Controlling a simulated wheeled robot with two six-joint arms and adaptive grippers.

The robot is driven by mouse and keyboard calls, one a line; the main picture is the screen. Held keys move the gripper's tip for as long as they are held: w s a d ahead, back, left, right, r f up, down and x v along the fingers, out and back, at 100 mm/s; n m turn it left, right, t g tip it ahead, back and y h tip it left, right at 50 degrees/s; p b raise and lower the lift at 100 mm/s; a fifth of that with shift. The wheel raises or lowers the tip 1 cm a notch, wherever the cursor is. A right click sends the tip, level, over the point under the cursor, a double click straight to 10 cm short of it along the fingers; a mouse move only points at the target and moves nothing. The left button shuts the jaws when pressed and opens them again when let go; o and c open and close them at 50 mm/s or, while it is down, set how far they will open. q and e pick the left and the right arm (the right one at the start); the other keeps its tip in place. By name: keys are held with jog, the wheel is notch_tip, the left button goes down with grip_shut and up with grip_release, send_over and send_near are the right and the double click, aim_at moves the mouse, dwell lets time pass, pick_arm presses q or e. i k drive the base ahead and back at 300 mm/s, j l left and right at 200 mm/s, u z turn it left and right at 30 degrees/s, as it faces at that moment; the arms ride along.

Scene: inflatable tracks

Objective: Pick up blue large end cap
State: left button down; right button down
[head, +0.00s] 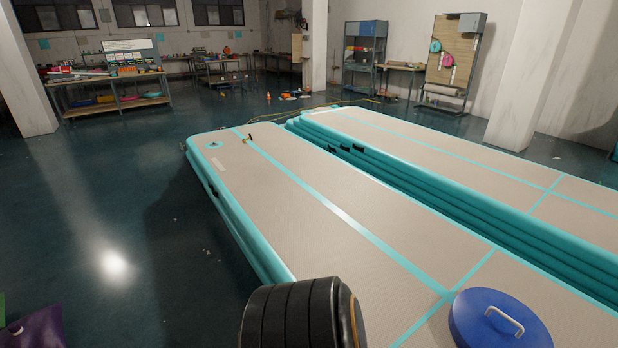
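The blue large end cap (488,329) is a round blue disc with a pale handle (505,320) on top. It lies on the near part of the beige and teal inflatable track (300,210), at the bottom right of the head view. Its lower edge is cut off by the frame. Neither of my grippers shows in this view.
A black ribbed cylinder (300,316) stands left of the cap at the bottom edge. A second inflatable track (440,160) lies beyond the first. Open floor (100,200) is at left. Workbenches (110,90), shelves (364,60) and pillars stand farther back.

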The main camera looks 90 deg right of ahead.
aim_at(482, 317)
jog(key=z, duration=3.6)
jog(key=i+l+z, duration=0.15)
jog(key=z, duration=0.65)
